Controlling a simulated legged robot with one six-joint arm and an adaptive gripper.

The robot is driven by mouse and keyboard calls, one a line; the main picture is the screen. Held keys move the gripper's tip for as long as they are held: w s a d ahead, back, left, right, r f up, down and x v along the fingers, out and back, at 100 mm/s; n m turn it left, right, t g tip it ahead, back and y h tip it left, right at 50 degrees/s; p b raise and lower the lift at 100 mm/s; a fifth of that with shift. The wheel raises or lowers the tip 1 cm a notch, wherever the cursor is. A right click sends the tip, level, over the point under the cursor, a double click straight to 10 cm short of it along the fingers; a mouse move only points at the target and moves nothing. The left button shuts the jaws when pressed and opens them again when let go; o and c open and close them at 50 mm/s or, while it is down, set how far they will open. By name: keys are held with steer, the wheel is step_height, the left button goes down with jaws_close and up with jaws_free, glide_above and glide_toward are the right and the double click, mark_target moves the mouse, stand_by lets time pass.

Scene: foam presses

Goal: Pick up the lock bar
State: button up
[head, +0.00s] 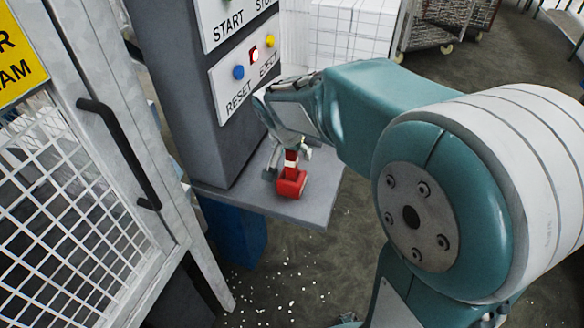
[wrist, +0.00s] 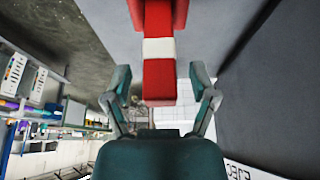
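The lock bar is red with a white band; in the head view (head: 291,183) it stands on a small grey shelf, its wider red block at the bottom and a narrower part rising from it. My gripper (head: 287,162) is over it from above, with the fingers around its upper part. In the wrist view the lock bar (wrist: 159,80) runs down from the top edge between the two fingers of my gripper (wrist: 160,78). The fingers are open, with a gap on each side of the bar. My gripper hides part of the bar's top in the head view.
The grey shelf (head: 250,199) juts from a dark grey control column with a panel of RESET and EJECT buttons (head: 254,65) close behind my gripper. A mesh gate (head: 75,215) with a black handle (head: 118,150) stands at left.

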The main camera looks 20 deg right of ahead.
steer(key=shift+a, duration=0.15)
jaws_close()
